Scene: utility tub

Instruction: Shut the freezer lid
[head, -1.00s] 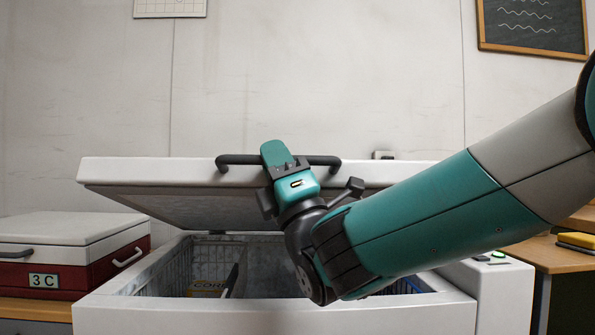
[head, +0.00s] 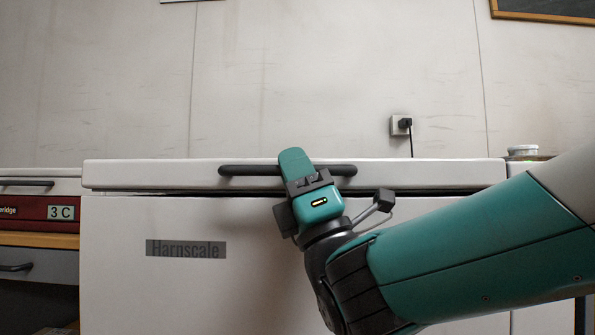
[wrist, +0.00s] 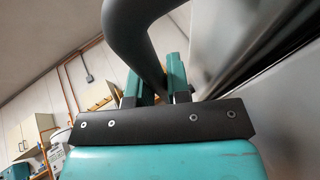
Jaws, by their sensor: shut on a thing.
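The white freezer lid (head: 430,174) lies almost level on the white freezer body (head: 180,290) in the head view. A thin dark gap shows under the lid's front edge, wider toward the right. The dark bar handle (head: 238,170) runs along the lid's front. My gripper (head: 295,165) is shut on this handle near its middle. In the wrist view the handle (wrist: 130,35) passes between the two teal fingers of my gripper (wrist: 158,80). The inside of the freezer is hidden.
A wall socket with a plug (head: 401,125) and cord is behind the lid. A round knob (head: 523,151) sits at the right.

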